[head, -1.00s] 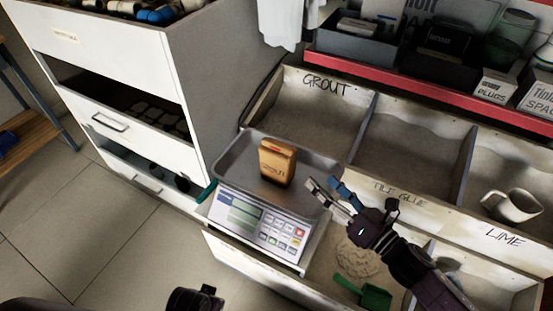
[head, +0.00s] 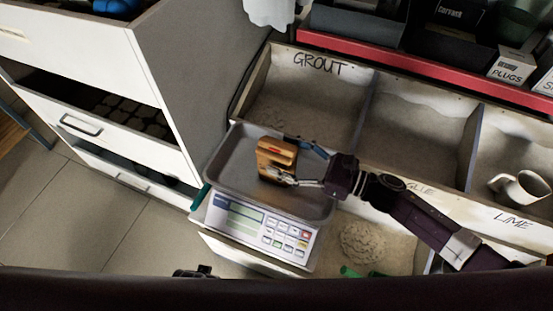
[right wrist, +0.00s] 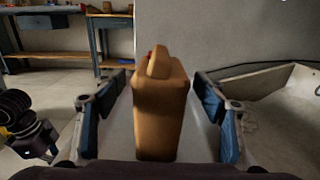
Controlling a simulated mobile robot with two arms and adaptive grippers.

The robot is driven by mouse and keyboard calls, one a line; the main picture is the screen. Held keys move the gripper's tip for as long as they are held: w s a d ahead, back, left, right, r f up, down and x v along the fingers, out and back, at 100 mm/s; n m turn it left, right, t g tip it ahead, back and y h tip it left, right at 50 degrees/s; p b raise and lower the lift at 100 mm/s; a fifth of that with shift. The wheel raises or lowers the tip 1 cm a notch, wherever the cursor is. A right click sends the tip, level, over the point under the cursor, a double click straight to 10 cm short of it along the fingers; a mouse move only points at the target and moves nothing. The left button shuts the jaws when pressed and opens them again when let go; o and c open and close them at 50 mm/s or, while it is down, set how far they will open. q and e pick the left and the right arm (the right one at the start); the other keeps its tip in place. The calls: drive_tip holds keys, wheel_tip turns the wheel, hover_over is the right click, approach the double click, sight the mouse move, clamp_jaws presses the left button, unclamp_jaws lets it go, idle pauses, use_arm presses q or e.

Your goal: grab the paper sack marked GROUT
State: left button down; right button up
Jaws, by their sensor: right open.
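The brown paper sack (head: 272,152) stands on the metal tray of the scale (head: 232,168). A red patch shows at its top; its lettering is hidden now. My right gripper (head: 283,158) reaches in from the right, one finger along each side of the sack. In the right wrist view the sack (right wrist: 160,112) stands upright between the open fingers (right wrist: 160,105), with a gap on both sides. A small dark part at the bottom of the head view seems to be my left gripper (head: 195,272); its fingers cannot be made out.
The scale's keypad panel (head: 258,228) faces the front. A grey-sided drawer cabinet (head: 195,80) stands close on the left. A red-edged shelf (head: 400,62) runs behind.

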drive_tip(key=shift+x, duration=1.1)
clamp_jaws()
drive_tip(key=shift+r, duration=0.2)
